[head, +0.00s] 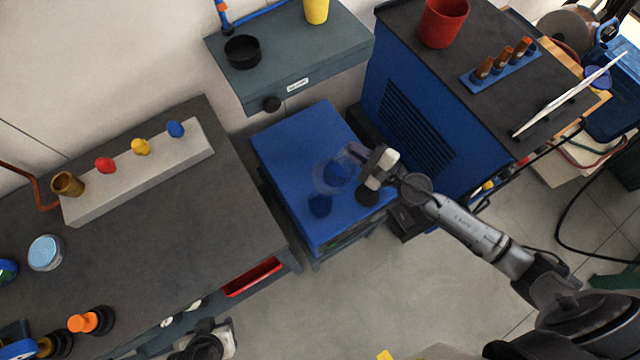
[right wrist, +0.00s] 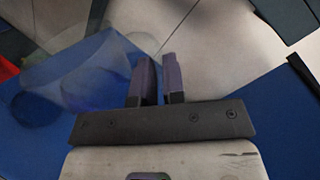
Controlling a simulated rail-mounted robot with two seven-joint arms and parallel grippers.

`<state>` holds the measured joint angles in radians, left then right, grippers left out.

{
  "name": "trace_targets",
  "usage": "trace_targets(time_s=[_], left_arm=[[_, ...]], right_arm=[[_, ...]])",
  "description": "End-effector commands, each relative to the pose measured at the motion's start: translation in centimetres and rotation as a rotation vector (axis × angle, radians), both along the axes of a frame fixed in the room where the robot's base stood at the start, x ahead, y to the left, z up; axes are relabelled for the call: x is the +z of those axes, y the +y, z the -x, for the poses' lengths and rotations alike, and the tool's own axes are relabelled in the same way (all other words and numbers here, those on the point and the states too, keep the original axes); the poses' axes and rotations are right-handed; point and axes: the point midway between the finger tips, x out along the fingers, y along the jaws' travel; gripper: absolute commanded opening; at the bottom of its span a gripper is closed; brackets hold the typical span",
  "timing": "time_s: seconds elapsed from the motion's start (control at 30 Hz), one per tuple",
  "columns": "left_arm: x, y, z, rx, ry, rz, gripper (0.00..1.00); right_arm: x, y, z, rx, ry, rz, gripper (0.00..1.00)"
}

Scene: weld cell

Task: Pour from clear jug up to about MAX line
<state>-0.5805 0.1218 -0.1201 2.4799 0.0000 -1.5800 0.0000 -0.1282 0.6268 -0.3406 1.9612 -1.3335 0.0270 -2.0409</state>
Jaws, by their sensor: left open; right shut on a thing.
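The clear jug (head: 326,178) is over the blue cart top (head: 290,140) in the head view, with a dark blue patch seen through it. Its see-through wall fills the left of the right wrist view (right wrist: 85,75). My right gripper (head: 362,156) is shut on the jug at its right side; its two dark fingers (right wrist: 158,78) are close together in the wrist view. A dark blue round thing (head: 320,205) shows just below the jug; I cannot tell what it is. My left gripper (head: 205,345) is open at the bottom edge, away from the jug. I cannot make out a MAX line.
A dark bench (head: 200,220) with a block of coloured knobs (head: 140,170) stands left. A blue cabinet (head: 420,100) with a red cup (head: 443,22) stands right. A grey shelf (head: 300,60) holds a black dish (head: 242,52). Floor in front of the cart is clear.

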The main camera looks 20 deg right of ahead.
Motion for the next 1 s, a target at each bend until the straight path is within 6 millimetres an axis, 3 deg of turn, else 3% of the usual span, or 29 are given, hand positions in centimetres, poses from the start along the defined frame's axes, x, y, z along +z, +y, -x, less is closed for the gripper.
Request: trace_targets(time_s=[1.0], left_arm=[[1.9,0.0,0.0,0.001,-0.001,0.000,0.43]], right_arm=[[1.8,0.8,0.4,-0.001,-0.074,0.121,0.00]])
